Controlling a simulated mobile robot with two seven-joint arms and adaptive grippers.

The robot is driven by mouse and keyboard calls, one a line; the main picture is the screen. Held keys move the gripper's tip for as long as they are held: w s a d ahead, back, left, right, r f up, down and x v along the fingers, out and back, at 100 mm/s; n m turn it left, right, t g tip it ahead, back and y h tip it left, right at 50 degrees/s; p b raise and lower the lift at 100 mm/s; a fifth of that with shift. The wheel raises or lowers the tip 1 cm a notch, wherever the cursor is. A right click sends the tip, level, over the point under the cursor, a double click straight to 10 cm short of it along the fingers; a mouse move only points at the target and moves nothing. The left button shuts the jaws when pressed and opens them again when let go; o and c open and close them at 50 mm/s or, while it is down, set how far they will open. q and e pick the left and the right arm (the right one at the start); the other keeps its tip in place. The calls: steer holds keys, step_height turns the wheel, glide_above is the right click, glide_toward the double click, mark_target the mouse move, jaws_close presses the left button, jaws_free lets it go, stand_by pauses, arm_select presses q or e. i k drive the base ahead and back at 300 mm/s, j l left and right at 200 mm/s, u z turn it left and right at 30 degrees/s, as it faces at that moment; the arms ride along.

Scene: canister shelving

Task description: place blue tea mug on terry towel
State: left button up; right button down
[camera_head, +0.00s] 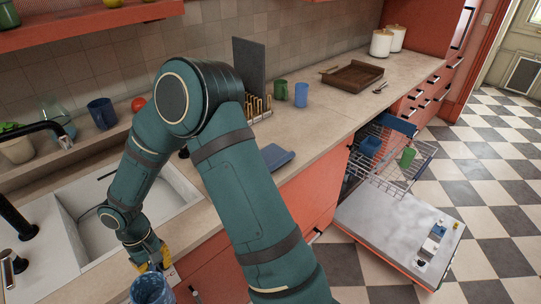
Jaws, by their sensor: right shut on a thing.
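My right gripper (151,266) hangs low at the bottom left, in front of the sink's front edge. It is shut on a blue mug (152,290), which is cut off by the bottom edge of the picture. A folded blue cloth (278,156), which looks like the terry towel, lies on the counter right of my right arm; the arm hides part of it. My left gripper is out of the picture.
A sink (95,235) with a black tap (40,130) is at left. A dish rack (258,108) is behind my arm. The dishwasher door (390,235) is open.

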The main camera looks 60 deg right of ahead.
mark_target(272, 153)
steer(key=k+l, duration=0.1)
steer(key=l, duration=0.3)
steer(key=l+u, duration=0.15)
steer(key=l, duration=0.3)
steer(key=k+l, duration=0.15)
steer(key=l, duration=0.25)
steer(key=k+l+u, duration=0.15)
steer(key=l, duration=0.65)
steer(key=k+l+u, duration=0.15)
steer(key=l, duration=0.2)
steer(key=l+u, duration=0.1)
steer(key=l, duration=0.6)
steer(key=i, duration=0.2)
